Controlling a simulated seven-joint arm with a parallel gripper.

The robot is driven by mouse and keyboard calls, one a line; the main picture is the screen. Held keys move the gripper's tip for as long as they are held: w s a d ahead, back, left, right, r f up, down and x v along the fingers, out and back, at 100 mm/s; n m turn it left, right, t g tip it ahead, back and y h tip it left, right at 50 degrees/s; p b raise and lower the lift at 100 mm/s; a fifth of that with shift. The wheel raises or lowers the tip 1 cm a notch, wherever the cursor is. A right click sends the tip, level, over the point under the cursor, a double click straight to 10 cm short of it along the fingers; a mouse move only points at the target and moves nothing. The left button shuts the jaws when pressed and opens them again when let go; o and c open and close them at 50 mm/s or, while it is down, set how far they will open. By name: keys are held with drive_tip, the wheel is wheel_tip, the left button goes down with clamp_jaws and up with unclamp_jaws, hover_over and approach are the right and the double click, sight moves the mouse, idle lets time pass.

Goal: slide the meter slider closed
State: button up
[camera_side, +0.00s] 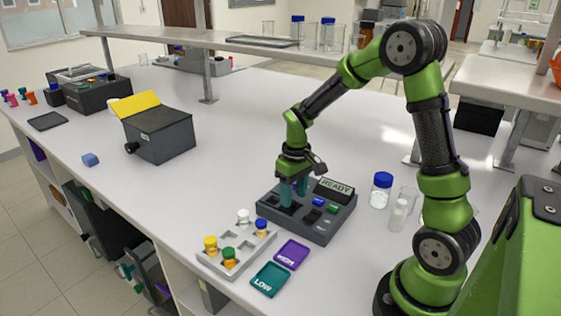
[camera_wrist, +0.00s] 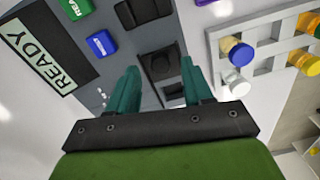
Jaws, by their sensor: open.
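The meter (camera_side: 318,230) is a dark grey box on the bench with a READY display (camera_side: 337,188), a green button (camera_side: 333,209) and a blue button (camera_side: 318,202). In the wrist view its display (camera_wrist: 47,57) is at the left. A black block in a dark recess, which looks like the slider (camera_wrist: 160,68), shows between my teal fingers. My gripper (camera_side: 293,194) is open above the meter's left part, its fingers either side of that block in the wrist view (camera_wrist: 160,76). I cannot tell whether they touch it. In the side view the fingers partly hide the slider area.
A grey rack (camera_side: 225,245) with yellow-, green-, blue- and white-capped vials stands left of the meter. A teal LOW tray (camera_side: 270,279) and purple HIGH tray (camera_side: 291,254) lie in front. A blue-capped bottle (camera_side: 380,190) and clear glassware (camera_side: 401,210) stand at right.

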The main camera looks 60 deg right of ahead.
drive_tip(key=shift+f, duration=0.9)
clamp_jaws()
